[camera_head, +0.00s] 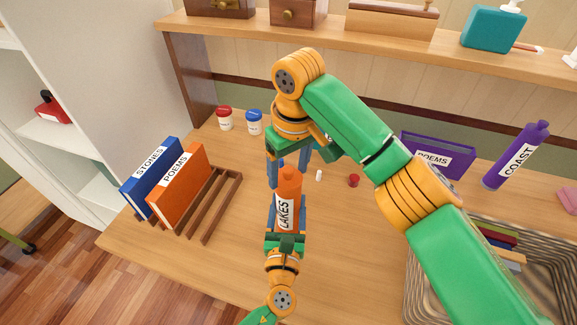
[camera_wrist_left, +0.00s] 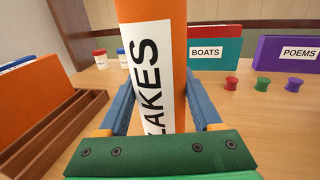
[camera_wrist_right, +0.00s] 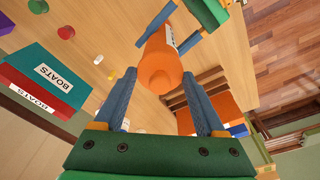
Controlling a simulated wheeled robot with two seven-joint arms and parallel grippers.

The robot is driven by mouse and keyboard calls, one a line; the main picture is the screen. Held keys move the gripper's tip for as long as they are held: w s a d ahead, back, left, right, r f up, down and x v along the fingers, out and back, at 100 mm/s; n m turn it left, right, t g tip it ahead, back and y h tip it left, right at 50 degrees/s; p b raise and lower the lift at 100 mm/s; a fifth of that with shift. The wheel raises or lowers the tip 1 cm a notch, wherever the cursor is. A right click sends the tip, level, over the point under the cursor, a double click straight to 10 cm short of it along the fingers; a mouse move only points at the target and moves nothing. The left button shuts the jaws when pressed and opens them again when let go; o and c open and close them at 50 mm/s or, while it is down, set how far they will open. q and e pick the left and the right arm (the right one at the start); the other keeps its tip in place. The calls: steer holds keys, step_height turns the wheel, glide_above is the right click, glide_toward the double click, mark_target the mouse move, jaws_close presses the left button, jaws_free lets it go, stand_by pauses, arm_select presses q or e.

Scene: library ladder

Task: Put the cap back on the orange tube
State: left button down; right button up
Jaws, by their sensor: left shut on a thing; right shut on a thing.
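The orange tube (camera_head: 291,190), labelled LAKES, stands nearly upright in the head view. My left gripper (camera_head: 287,212) is shut on its lower body; the tube (camera_wrist_left: 178,50) fills the middle of the left wrist view. The orange cap (camera_head: 288,171) is at the tube's top end, between the fingers of my right gripper (camera_head: 288,178), which comes down from above and is shut on it. In the right wrist view the cap (camera_wrist_right: 160,80) lies between the blue fingertips, in line with the tube. I cannot tell whether it is fully seated.
A wooden rack (camera_head: 222,200) with blue and orange books stands at left. Red- and blue-lidded jars (camera_head: 254,123) stand behind. A red spool (camera_head: 354,180) and small white piece (camera_head: 319,175) lie right of the tube. A purple tube (camera_head: 515,157) and wire basket (camera_head: 415,275) are at right.

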mark_target(287, 216)
steer(key=o, duration=1.3)
steer(key=shift+c, duration=0.2)
step_height(287, 216, up, 12)
steer(key=s, duration=0.1)
steer(key=shift+s+d, duration=0.15)
steer(key=shift+d, duration=0.2)
steer(key=shift+f, duration=0.1)
arm_select(q)
jaws_free()
steer(key=s, duration=0.7)
steer(key=shift+a, duration=0.3)
arm_select(e)
steer(key=shift+f, duration=0.3)
